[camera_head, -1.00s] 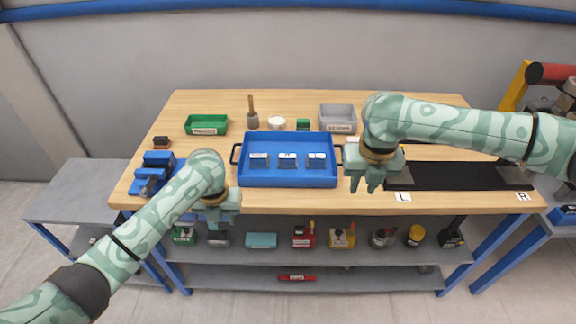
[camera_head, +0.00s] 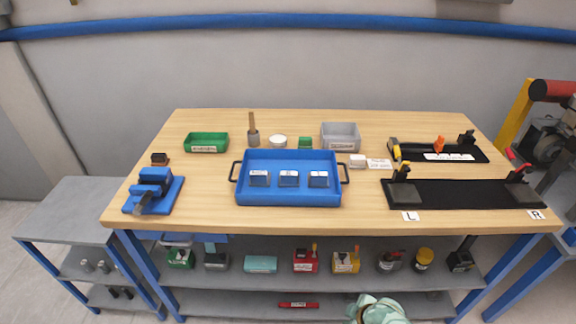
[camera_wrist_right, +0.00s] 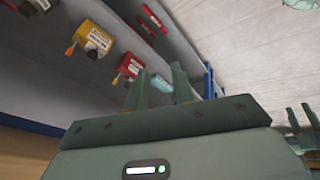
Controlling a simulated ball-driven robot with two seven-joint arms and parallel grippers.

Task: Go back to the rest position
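My right gripper (camera_wrist_right: 160,88) shows in the right wrist view with its two fingers apart and nothing between them. It is below tabletop level, in front of the bench's lower shelves. At the right edge of that view, part of my left gripper (camera_wrist_right: 301,118) shows, its two fingers apart and empty. In the head view both grippers are out of sight; only a mint-green piece of my arm shows at the bottom edge. The blue tray (camera_head: 290,198) stands on the workbench (camera_head: 215,217) with three small grey-blue blocks in it.
A blue device (camera_head: 153,183) stands at the table's left. Green (camera_head: 206,142) and grey (camera_head: 340,136) bins stand behind the tray. Black fixtures (camera_head: 462,194) marked L and R lie at the right. Several boxes and tools sit on the lower shelf (camera_head: 240,285). Space above the table is clear.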

